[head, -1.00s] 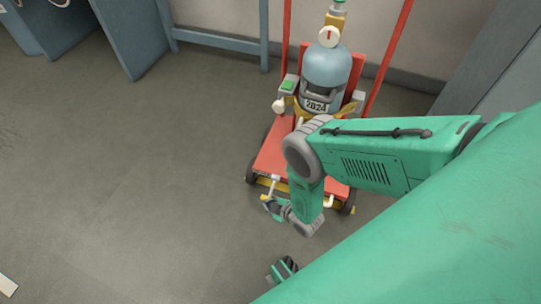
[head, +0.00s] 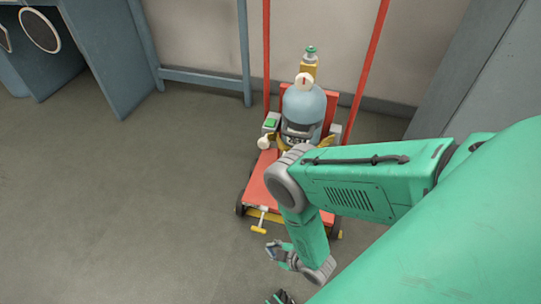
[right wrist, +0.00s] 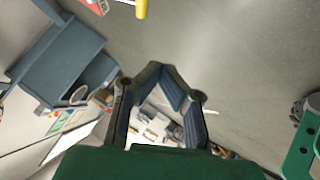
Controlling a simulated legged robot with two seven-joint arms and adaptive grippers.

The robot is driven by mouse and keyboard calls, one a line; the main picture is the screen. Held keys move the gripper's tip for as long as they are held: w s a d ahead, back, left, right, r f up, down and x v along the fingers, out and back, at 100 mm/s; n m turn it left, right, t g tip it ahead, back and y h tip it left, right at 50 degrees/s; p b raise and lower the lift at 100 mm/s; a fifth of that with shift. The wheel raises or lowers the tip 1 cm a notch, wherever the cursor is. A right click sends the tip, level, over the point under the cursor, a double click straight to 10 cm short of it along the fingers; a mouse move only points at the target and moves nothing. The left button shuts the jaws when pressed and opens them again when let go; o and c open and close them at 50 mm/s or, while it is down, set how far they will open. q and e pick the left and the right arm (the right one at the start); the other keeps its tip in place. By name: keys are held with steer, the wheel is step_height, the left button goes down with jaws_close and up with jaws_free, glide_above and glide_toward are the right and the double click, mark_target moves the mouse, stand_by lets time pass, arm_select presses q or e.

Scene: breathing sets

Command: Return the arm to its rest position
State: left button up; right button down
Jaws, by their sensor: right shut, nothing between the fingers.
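My right arm comes in from the right in the head view, bent down at the elbow. My right gripper (head: 273,251) is at its lower end, pointing left, above the floor just in front of the red cart (head: 266,186). In the right wrist view the gripper's dark fingers (right wrist: 160,72) curve together at their tips. They are shut with nothing between them.
The cart carries a blue-grey cylinder (head: 304,105) and has a yellow-ended handle (head: 259,229) in front, near my gripper. My forearm hides its right part. A blue bench frame (head: 205,80) stands behind. The floor at left is clear.

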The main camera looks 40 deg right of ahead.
arm_select(q)
steer(key=shift+d, duration=0.1)
arm_select(e)
steer(key=shift+d, duration=0.15)
arm_select(q)
step_height(320, 180, up, 7)
steer(key=p, duration=0.7)
steer(key=shift+d, duration=0.15)
arm_select(e)
steer(key=s+d+r+m+g, duration=0.1)
steer(key=s+r+m+g, duration=0.2)
steer(key=r, duration=0.7)
steer(key=s+d+r+m+g+h, duration=0.1)
steer(key=s+d+r+m+g, duration=0.1)
steer(key=s+r, duration=0.4)
steer(key=s+d+r+m+g+h, duration=0.1)
steer(key=s+r+m+g, duration=0.3)
steer(key=r, duration=1.1)
steer(key=shift+s+d, duration=0.3)
steer(key=shift+s, duration=0.3)
